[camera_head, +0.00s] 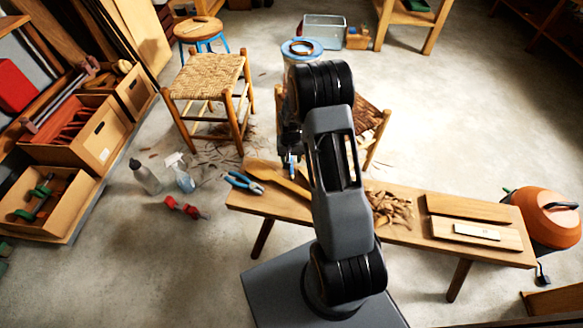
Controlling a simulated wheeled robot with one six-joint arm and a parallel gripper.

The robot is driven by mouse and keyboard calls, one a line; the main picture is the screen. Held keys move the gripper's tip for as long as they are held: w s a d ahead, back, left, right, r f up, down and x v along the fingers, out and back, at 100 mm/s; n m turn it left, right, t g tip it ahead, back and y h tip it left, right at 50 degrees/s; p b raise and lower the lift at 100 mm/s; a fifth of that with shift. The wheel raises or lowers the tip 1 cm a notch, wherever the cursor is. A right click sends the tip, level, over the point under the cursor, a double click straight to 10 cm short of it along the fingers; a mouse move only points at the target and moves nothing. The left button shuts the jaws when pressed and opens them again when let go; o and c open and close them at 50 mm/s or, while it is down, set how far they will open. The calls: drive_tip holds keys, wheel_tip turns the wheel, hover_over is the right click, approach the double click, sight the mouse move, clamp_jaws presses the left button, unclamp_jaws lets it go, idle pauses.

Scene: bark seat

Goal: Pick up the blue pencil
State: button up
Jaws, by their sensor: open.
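My arm rises in the middle of the view and hides part of the low wooden bench (400,236). My gripper (290,158) points down at the arm's left side, over the bench's back edge, and is partly hidden by the arm. It is open. A small blue spot shows at its tips; I cannot tell whether this is the blue pencil or part of the gripper. No other pencil can be made out. Blue-handled pliers (243,181) lie on the bench's left end, left of my gripper.
Wood shavings (390,207) and flat boards (470,208) lie on the bench's right half. A woven stool (208,77) stands behind left, and another woven seat (370,125) is behind my arm. Bottles (146,177) stand on the floor at left. An orange round container (545,217) is at right.

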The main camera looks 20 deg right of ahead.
wheel_tip(320, 180, down, 4)
drive_tip(key=shift+r+b, duration=0.2)
drive_tip(key=shift+b, duration=0.35)
drive_tip(key=shift+c, duration=0.2)
clamp_jaws()
